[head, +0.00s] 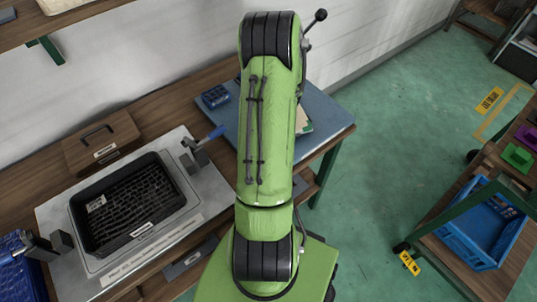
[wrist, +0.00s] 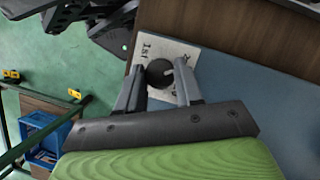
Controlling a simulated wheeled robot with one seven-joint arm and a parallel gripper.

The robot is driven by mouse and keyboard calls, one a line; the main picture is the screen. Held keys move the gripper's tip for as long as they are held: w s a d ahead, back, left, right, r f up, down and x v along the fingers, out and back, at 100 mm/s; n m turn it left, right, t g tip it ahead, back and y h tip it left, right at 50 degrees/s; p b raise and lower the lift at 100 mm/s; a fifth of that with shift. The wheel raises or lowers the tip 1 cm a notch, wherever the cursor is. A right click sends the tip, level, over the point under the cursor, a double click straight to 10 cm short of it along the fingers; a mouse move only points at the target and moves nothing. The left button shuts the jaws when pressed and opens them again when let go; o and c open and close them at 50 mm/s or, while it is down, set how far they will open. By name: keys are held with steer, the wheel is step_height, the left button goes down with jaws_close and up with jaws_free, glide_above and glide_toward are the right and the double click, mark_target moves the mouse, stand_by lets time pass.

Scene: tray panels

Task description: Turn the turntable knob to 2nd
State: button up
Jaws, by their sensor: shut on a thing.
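In the wrist view a dark round knob (wrist: 159,72) sits on a white label plate (wrist: 183,47). The marking "1st" is readable at the plate's upper left; the other markings are covered or too small to read. A small pale mark shows at the knob's right side, but I cannot tell which marking it points to. My gripper (wrist: 160,78) has one finger on each side of the knob and is shut on it. In the head view my green arm hides the gripper and knob.
A blue-topped table (head: 335,115) lies behind my arm, with a small blue box (head: 215,96) on it. At left are a black tray (head: 77,218) and a wooden box (head: 100,142). A cart with a blue crate (head: 487,235) stands at right; green floor lies between.

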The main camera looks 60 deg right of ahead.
steer(key=o, duration=1)
steer(key=p+v, duration=0.4)
steer(key=v, duration=1.1)
steer(key=shift+d+r+p, duration=0.2)
steer(key=shift+r+p, duration=0.15)
steer(key=shift+w, duration=0.1)
